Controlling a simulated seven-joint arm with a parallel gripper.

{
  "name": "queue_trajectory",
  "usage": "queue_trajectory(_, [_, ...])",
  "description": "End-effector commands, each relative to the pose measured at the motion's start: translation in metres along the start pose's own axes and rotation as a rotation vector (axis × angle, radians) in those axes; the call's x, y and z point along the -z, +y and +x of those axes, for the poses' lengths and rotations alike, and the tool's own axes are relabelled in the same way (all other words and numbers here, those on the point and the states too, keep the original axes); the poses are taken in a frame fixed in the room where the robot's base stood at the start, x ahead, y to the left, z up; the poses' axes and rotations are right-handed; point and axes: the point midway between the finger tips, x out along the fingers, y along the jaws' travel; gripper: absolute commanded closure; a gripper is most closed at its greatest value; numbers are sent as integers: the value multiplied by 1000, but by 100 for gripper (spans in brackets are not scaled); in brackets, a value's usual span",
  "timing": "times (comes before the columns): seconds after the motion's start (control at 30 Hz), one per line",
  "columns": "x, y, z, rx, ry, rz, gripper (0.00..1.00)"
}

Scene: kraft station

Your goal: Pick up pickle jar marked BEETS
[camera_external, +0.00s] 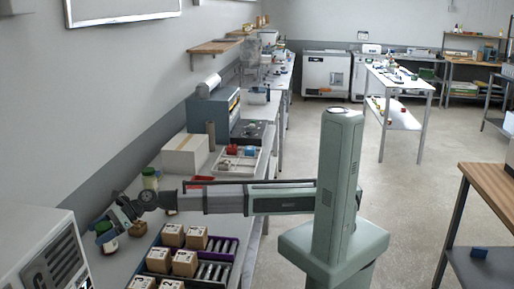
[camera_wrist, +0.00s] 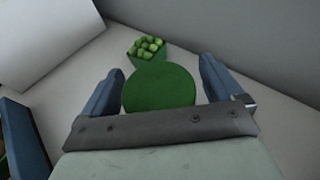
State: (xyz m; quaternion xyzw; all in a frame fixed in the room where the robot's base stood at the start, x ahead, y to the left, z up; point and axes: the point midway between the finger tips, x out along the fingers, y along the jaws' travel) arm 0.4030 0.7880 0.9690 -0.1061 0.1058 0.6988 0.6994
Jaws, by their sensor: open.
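A jar with a round green lid (camera_wrist: 160,88) stands between the two fingers of my gripper (camera_wrist: 161,88) in the wrist view, seen from above. My gripper is open, with one blue finger on each side of the lid. I cannot tell whether either finger touches it.
A green basket of round green items (camera_wrist: 147,49) stands just beyond the jar. A white appliance (camera_external: 40,250) is close on the left. Another green-lidded jar (camera_external: 150,179) stands farther back. Brown boxes (camera_external: 185,262) in a crate are to the right.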

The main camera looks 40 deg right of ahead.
Motion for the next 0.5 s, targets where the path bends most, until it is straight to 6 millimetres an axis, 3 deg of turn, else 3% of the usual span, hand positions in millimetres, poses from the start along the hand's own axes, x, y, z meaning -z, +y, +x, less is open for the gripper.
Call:
queue_trajectory(0.17, [0, 0, 0, 0, 0, 0, 6])
queue_trajectory(0.5, [0, 0, -1, 0, 0, 0, 39])
